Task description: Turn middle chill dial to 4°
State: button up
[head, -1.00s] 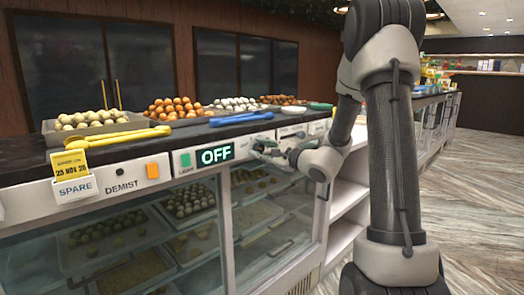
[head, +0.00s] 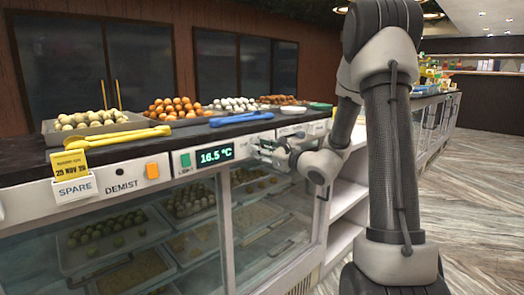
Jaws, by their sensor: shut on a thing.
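My gripper (head: 266,147) is at the front panel of the counter, just right of the lit display (head: 216,156). The display reads 16.5 °C in green digits. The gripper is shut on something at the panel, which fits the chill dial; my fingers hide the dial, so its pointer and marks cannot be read. Small lettering shows on the panel just above the fingers, too small to read in full.
A green light switch (head: 185,160), an orange demist switch (head: 152,170) and a spare card holder (head: 75,187) are on the panel to the left. Yellow tongs (head: 120,136), blue tongs (head: 240,118) and trays of sweets line the dark countertop. Glass fronts (head: 130,240) lie below.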

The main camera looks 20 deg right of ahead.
jog(key=shift+m, duration=0.5)
jog(key=o, duration=1)
jog(key=shift+o, duration=0.2)
jog(key=v, duration=1.2)
